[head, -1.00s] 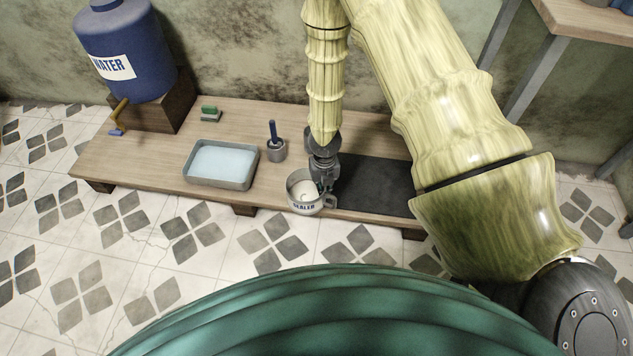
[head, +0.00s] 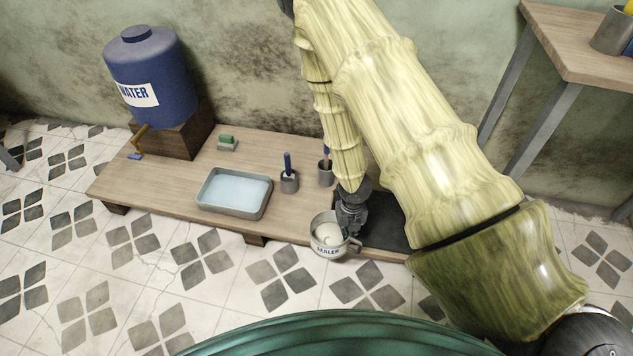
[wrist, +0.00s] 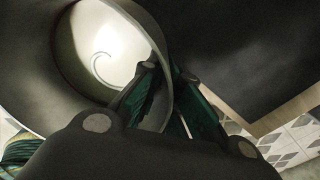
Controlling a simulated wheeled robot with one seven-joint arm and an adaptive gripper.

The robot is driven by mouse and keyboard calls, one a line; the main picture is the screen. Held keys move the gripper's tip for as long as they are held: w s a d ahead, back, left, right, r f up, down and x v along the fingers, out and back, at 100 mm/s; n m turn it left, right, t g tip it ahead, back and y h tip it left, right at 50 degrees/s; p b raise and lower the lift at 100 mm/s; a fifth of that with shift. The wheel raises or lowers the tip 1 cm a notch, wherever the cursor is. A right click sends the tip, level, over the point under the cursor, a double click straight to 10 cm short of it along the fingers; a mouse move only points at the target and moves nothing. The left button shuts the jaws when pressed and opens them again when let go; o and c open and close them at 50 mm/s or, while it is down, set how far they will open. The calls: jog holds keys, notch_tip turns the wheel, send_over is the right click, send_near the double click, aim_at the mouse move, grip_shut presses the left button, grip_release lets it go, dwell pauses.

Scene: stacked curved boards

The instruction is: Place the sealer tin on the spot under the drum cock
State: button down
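The sealer tin (head: 327,248) is a pale round mug-like tin with a side handle, a "SEALER" label and whitish contents. It is at the front edge of the low wooden platform, upright or nearly so. My gripper (head: 349,228) is at its right, handle side. In the wrist view my gripper (wrist: 168,95) has one finger inside the tin (wrist: 70,75) and one outside, with the wall between them. The blue drum (head: 150,82), labelled "WATER", stands on a wooden block at the left. Its brass cock (head: 142,134) points down to the front left.
On the platform (head: 165,180) are a tray of pale blue liquid (head: 234,193), two grey cups (head: 289,183) with blue-handled tools, a green-topped block (head: 227,142) and a dark mat (head: 384,236). A taller table (head: 575,50) stands right. The tiled floor in front is clear.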

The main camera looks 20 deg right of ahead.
jog(key=shift+w+r+m, duration=0.5)
jog(key=shift+r+m, duration=0.1)
jog(key=shift+m, duration=0.1)
jog(key=w+a+r+m, duration=0.3)
jog(key=w+r+m, duration=0.4)
jog(key=r+m, duration=0.65)
jog(key=a+r+m, duration=0.9)
jog(key=r+m, duration=0.5)
jog(key=m, duration=0.5)
notch_tip(320, 180, up, 20)
jog(key=s+p, duration=0.2)
jog(key=p, duration=3.2)
jog(key=shift+f, duration=0.25)
jog(key=shift+s+a+f, duration=0.1)
jog(key=shift+s, duration=0.05)
